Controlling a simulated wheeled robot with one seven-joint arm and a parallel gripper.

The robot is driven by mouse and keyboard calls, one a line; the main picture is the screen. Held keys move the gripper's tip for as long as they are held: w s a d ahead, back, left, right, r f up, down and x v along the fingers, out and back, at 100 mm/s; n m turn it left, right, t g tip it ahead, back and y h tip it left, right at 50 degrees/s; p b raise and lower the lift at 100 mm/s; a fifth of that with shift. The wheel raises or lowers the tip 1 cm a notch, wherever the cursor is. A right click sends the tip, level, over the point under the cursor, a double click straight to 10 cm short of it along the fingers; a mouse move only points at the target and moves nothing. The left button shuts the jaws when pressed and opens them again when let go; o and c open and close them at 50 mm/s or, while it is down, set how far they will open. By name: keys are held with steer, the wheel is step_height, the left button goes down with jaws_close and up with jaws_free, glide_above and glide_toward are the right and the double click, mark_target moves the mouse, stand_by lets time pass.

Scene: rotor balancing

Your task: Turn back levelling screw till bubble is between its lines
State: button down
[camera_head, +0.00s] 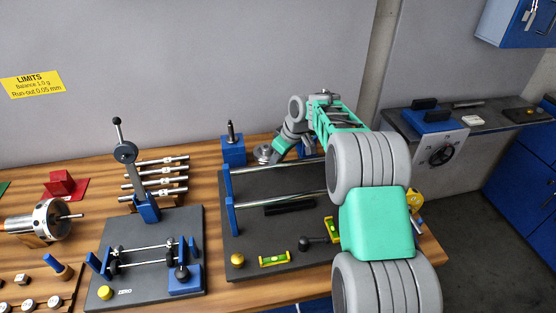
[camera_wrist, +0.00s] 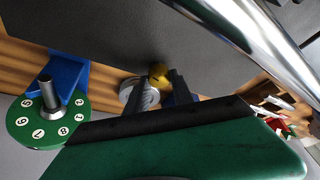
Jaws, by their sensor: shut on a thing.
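In the wrist view, my gripper (camera_wrist: 165,80) has its two dark fingers at a small brass-coloured knob, the levelling screw (camera_wrist: 158,70), at the edge of the dark base plate. It is shut on this knob. In the head view, my gripper (camera_head: 274,158) is at the back edge of the dark base plate (camera_head: 290,178), and the knob there is hidden. One yellow-green bubble level (camera_head: 275,258) lies along the plate's front edge. Another level (camera_head: 332,230) stands crosswise at its right, partly behind my arm. Both bubbles are too small to place against their lines.
A second brass knob (camera_head: 237,260) is at the plate's front left. Shiny rails (camera_head: 285,197) cross above the plate. A blue block (camera_head: 232,150) with a spindle stands close at the back left; a green numbered disc (camera_wrist: 48,125) shows in the wrist view. A smaller stand (camera_head: 145,245) is left.

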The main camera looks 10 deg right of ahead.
steer(key=shift+w+n+g+y+p, duration=0.1)
steer(key=shift+n+g+y+p, duration=0.4)
steer(key=shift+n, duration=1.2)
steer(key=c, duration=1.1)
jaws_free()
steer(key=shift+d+r, duration=0.1)
steer(key=v, duration=0.7)
steer(key=shift+r, duration=0.25)
